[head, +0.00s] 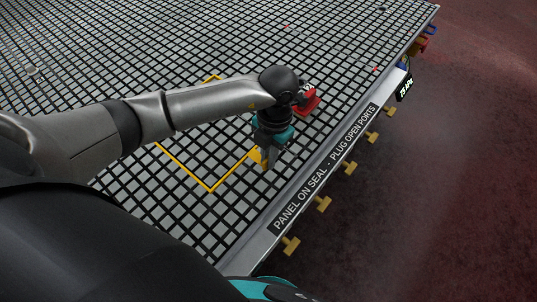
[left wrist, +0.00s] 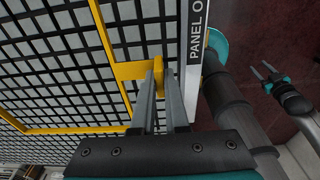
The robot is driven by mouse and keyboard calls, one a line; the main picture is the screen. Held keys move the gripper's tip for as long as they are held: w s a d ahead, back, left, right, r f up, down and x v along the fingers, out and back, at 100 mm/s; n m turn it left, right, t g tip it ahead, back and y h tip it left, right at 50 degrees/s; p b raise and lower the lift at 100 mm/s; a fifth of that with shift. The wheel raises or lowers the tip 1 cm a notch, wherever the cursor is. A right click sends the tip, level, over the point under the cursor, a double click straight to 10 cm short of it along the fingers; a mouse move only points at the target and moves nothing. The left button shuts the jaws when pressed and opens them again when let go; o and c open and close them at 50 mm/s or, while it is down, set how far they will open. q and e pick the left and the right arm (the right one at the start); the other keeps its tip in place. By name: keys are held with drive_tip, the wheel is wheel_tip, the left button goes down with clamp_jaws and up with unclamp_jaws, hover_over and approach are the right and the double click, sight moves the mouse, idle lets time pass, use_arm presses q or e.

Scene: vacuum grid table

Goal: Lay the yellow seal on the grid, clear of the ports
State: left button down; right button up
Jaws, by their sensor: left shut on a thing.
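The yellow seal (head: 210,189) is a thin rectangular frame over the grid table (head: 180,218), partly hidden by my left arm in the head view. In the left wrist view the seal (left wrist: 75,130) shows two sides and a tab. My left gripper (head: 266,161) points down near the table's front edge. It is shut on the seal's tab, which sits between its fingertips (left wrist: 158,76). I cannot tell whether the seal touches the grid or is slightly above it. My right gripper (left wrist: 266,72) shows in the left wrist view, fingers apart and empty, beyond the table edge.
A red block (head: 309,102) stands on the grid just beyond my left gripper. Several brass-coloured T-shaped handles (head: 323,204) stick out along the labelled front rail (head: 325,168). A small display (head: 404,87) and coloured parts (head: 424,42) are at the far right. The far-left grid is mostly clear.

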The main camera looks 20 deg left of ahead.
use_arm(q)
wheel_tip(320, 180, down, 8)
drive_tip(key=b, duration=0.6)
drive_tip(key=shift+r, duration=0.2)
drive_tip(key=shift+f+b, duration=0.65)
drive_tip(key=shift+b, duration=0.05)
idle(0.7)
drive_tip(key=c, duration=0.8)
unclamp_jaws()
drive_tip(key=shift+c, duration=0.2)
drive_tip(key=shift+r, duration=0.1)
drive_tip(key=r, duration=0.4)
drive_tip(key=w+r, duration=0.1)
drive_tip(key=r, duration=0.9)
drive_tip(key=shift+w+d+r+p, duration=0.25)
drive_tip(key=shift+w+p, duration=0.15)
drive_tip(key=shift+r, duration=0.25)
